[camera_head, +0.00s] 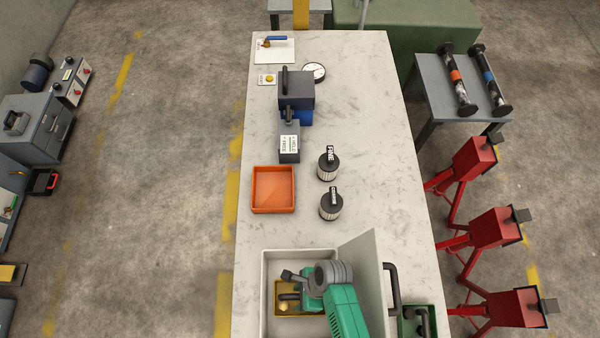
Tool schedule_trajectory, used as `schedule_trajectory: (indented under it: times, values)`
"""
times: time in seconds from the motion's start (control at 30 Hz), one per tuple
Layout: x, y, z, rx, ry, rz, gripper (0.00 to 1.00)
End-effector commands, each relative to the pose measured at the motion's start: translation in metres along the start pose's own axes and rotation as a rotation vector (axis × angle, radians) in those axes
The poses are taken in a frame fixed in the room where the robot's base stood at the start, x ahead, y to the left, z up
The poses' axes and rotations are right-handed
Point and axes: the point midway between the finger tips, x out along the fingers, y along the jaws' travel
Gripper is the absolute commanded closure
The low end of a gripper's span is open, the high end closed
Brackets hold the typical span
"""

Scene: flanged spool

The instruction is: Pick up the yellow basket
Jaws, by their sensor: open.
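The yellow basket (281,309) is a small open tray inside a pale box (265,290) at the near end of the table. It holds small brass-coloured pieces (289,296) and something dark.
The box's raised lid (365,265) with a black handle (391,288) stands on the right. An orange tray (273,188) and two dark cylinders (329,166) (331,206) stand further back. A green container (416,318) is right of the box.

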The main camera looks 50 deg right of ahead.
Motion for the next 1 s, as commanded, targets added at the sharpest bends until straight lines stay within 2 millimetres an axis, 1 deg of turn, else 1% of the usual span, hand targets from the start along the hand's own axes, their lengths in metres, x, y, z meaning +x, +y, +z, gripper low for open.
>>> schedule_trajectory:
  times: [0.57,0.6,0.77,0.8,0.83,1.0]
  values:
    - [0.0045,-0.0010,-0.0019,-0.001,0.000,0.000,0.57]
    - [0.0044,-0.0010,-0.0019,-0.001,0.000,0.000,0.59]
    - [0.0044,-0.0010,-0.0019,0.000,0.000,0.000,0.90]
    - [0.0044,-0.0010,-0.0019,0.000,0.000,0.000,0.98]
    - [0.0044,-0.0010,-0.0019,0.000,0.000,0.000,1.00]
    - [0.0044,-0.0011,-0.0019,0.000,0.000,0.000,1.00]
